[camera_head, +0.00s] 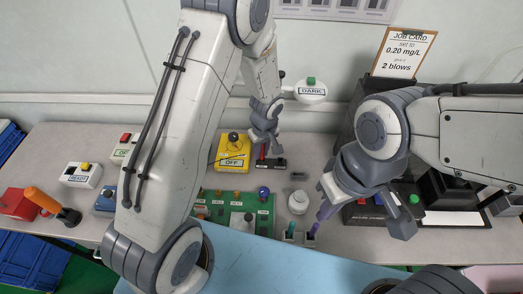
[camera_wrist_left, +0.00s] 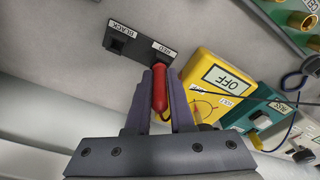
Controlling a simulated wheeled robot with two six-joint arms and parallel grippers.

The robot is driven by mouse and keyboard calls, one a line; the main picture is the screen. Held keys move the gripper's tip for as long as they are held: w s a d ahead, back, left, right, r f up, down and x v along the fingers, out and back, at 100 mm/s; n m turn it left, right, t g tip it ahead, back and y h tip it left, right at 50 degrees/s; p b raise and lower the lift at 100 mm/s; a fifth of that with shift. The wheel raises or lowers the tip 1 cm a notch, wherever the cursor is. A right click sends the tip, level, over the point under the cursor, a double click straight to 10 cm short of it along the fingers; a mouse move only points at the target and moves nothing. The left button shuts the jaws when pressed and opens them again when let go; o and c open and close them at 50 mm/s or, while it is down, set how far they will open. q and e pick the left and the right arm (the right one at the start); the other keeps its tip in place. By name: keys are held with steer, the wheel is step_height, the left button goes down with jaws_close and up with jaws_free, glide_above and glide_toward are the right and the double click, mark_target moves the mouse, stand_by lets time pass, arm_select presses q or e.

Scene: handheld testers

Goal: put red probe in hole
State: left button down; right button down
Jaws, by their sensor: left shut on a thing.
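The red probe (camera_wrist_left: 160,88) is gripped between the two dark fingers of my left gripper (camera_wrist_left: 160,80). The same gripper (camera_head: 264,142) shows in the head view, over the dark probe holder (camera_head: 270,163). The holder (camera_wrist_left: 140,44) has an end labelled BLACK and an end labelled RED. The probe's far end is at the RED end; whether it is inside the hole or just above it I cannot tell. My right gripper (camera_head: 362,215) is open, with its fingers wide apart, above the right part of the bench.
A yellow meter (camera_wrist_left: 212,88) reading OFF stands right beside the holder; it also shows in the head view (camera_head: 232,151). A green board (camera_head: 235,213) lies in front, and a white round pot (camera_head: 298,202) stands to the right. Other testers crowd the bench's left.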

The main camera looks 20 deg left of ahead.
arm_select(q)
steer(key=shift+f, duration=0.1)
steer(key=c, duration=0.8)
jaws_free()
steer(key=shift+r, duration=0.35)
step_height(320, 180, up, 11)
steer(key=s+d, duration=0.1)
steer(key=s+d+r+m, duration=0.2)
steer(key=s+m, duration=0.3)
steer(key=s, duration=0.3)
steer(key=s+d+r+m+h, duration=0.1)
steer(key=s+d+r+m, duration=0.2)
steer(key=s+m, duration=0.3)
steer(key=s+d+r+m+g+h, duration=0.1)
steer(key=s+d+r+m, duration=0.2)
steer(key=s, duration=0.7)
steer(key=shift+r+m, duration=0.75)
steer(key=shift+m, duration=0.45)
